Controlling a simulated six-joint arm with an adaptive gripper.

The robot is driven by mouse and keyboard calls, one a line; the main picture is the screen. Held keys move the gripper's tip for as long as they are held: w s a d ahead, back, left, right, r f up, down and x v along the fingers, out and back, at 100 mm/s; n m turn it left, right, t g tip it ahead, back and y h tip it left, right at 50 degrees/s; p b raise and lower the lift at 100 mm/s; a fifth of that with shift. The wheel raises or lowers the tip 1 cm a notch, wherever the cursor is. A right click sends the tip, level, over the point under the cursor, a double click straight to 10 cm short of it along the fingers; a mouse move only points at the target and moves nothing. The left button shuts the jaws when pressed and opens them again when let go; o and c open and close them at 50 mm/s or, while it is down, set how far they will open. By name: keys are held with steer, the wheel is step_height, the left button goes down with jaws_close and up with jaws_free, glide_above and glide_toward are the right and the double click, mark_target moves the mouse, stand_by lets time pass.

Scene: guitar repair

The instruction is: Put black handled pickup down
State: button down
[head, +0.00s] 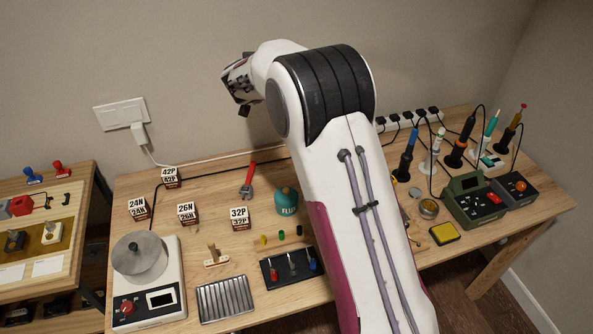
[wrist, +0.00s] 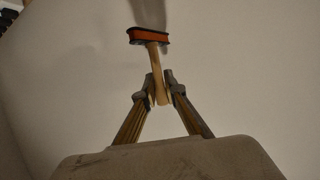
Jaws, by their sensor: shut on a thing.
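My gripper (wrist: 160,82) is shut on the handle of a pickup (wrist: 149,38). In the wrist view the handle looks pale and wooden, and the bar at its end is orange-red with a dark edge. In the head view my gripper (head: 238,84) is raised high in front of the wall, above the back of the table. A small dark part (head: 244,110) shows just below it; I cannot tell whether this is the pickup. Another pickup with a brown handle and a cream base (head: 216,260) stands on the wooden table (head: 140,198).
Soldering tools (head: 490,200) fill the right.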

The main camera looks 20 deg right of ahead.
steer(key=s+d+f+m+g+h, duration=0.25)
steer(key=d+m+g+h, duration=0.35)
steer(key=d, duration=0.4)
steer(key=s+a+f+m+g+h, duration=0.1)
steer(key=s+f+m+g+h, duration=0.2)
steer(key=f, duration=1)
steer(key=shift+s+a+f+m+g, duration=0.2)
steer(key=shift+s+m+g, duration=0.9)
steer(key=shift+s+m, duration=0.9)
steer(key=shift+f, duration=0.1)
step_height(320, 180, down, 6)
steer(key=shift+f, duration=0.1)
steer(key=shift+f, duration=1.8)
